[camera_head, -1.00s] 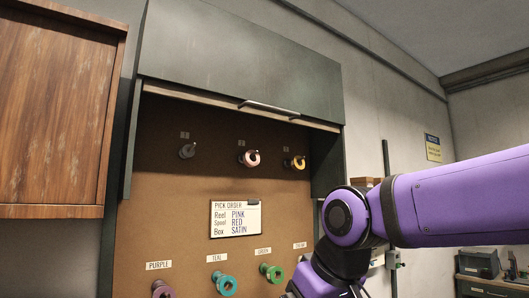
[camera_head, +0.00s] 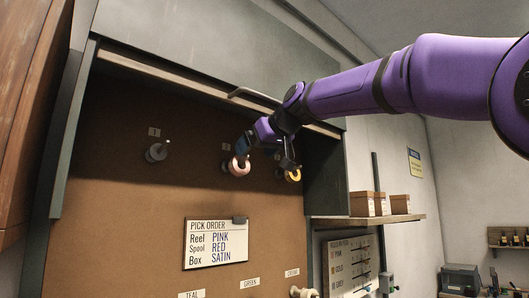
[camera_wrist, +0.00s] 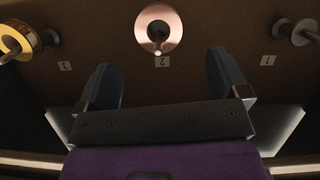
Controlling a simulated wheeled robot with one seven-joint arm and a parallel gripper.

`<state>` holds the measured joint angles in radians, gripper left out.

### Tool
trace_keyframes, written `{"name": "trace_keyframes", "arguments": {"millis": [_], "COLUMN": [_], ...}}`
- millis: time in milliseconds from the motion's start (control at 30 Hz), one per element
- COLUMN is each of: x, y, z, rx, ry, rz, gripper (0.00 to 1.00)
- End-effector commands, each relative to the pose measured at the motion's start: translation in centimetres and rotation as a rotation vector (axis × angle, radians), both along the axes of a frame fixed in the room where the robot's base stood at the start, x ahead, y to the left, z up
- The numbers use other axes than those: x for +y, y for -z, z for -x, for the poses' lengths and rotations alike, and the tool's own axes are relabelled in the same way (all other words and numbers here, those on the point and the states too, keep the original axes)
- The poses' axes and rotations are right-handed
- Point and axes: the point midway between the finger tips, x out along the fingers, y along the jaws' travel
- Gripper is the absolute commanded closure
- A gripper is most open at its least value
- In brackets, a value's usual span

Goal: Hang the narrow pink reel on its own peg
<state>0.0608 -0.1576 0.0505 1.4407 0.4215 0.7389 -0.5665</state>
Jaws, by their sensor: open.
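The pink reel (camera_head: 238,166) hangs on the middle peg of the brown board, and shows face-on in the wrist view (camera_wrist: 174,24). That peg's end sticks out of its hole, under the label 2. My gripper (camera_head: 267,150) is in front of the board, its jaws apart. In the wrist view its two fingers (camera_wrist: 165,70) are spread and empty, and the reel lies beyond the gap between them, apart from both.
A yellow reel (camera_head: 292,175) hangs on peg 3, close beside my gripper. The cabinet's raised front (camera_head: 210,35) overhangs the board. A pick order card (camera_head: 214,255) hangs below, reading PINK, RED, SATIN. Boxes stand on a shelf (camera_head: 400,220) at right.

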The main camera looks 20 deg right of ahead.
Motion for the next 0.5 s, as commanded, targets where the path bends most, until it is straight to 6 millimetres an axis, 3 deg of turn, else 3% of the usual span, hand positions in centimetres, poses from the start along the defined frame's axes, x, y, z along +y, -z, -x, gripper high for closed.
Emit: {"name": "trace_keyframes", "arguments": {"millis": [500], "x": [1.6], "y": [2.2], "z": [-5.3], "rx": [-0.001], "ry": [-0.002], "rz": [0.001], "gripper": [0.07]}}
